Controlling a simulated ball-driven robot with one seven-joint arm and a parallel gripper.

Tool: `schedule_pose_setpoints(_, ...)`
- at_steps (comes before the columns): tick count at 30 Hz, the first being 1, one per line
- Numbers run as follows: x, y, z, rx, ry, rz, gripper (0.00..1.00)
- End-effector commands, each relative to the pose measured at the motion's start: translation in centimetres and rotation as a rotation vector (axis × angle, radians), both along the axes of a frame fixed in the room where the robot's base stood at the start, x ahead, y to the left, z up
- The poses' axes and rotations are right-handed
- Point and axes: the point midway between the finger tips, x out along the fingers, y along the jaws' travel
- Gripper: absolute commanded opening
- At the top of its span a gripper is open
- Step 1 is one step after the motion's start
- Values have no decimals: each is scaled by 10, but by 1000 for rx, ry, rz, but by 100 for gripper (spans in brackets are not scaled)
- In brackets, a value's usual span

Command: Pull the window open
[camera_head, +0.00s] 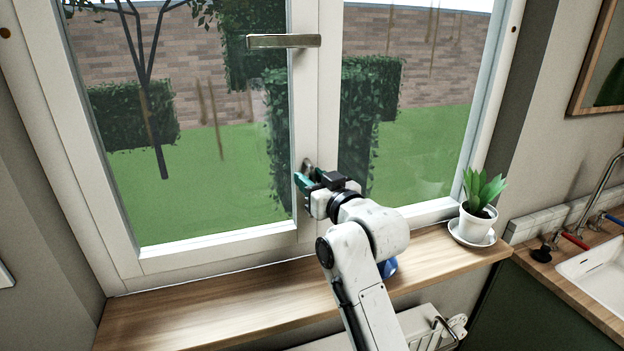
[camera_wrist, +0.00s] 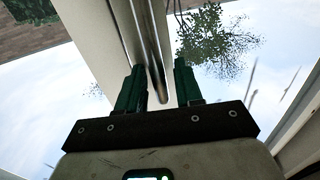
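The window has a left sash (camera_head: 220,238) and a right pane in a white frame, with a garden behind. The left sash looks closed against the frame. A metal handle (camera_head: 284,41) lies horizontal across the middle stile, high up and well above my gripper. My gripper (camera_head: 304,175) is at the lower part of the middle stile. In the wrist view my gripper (camera_wrist: 160,85) has its two green fingers apart. A shiny metal bar (camera_wrist: 147,40) runs along the white stile to between the fingertips; I cannot tell whether they touch it.
A wooden sill (camera_head: 215,310) runs below the window. A potted plant (camera_head: 478,207) on a white saucer stands at its right end. A sink (camera_head: 598,275) with a tap is farther right. A blue object (camera_head: 389,267) is partly hidden behind my arm.

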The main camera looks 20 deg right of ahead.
Motion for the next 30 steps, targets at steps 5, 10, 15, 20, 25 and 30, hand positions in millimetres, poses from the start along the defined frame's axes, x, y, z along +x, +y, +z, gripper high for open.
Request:
schedule_pose_setpoints(5,0,0,0,0,0,0,28)
schedule_pose_setpoints(10,0,0,0,0,0,0,11)
schedule_pose_setpoints(15,0,0,0,0,0,0,0)
schedule_pose_setpoints(20,0,0,0,0,0,0,0)
schedule_pose_setpoints(25,0,0,0,0,0,0,0)
schedule_pose_setpoints(30,-3,0,1,-1,0,-6,0)
